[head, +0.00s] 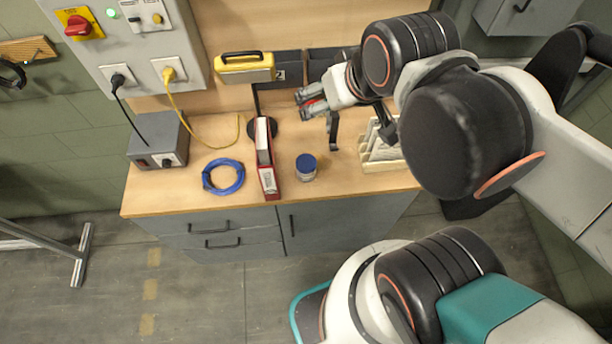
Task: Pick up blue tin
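A small tin with a blue lid (306,162) and a pale body stands upright near the front edge of the wooden workbench (350,183). My gripper (304,107) is above the back of the bench, behind the tin in the picture and apart from it. Its fingers point left, with something red showing between or beside them. It is too small to tell whether the fingers are open or shut.
A coiled blue cable (223,176) and a grey power box (157,140) lie further left. A pale slotted rack (378,150) and a dark upright holder (334,131) are to the right.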

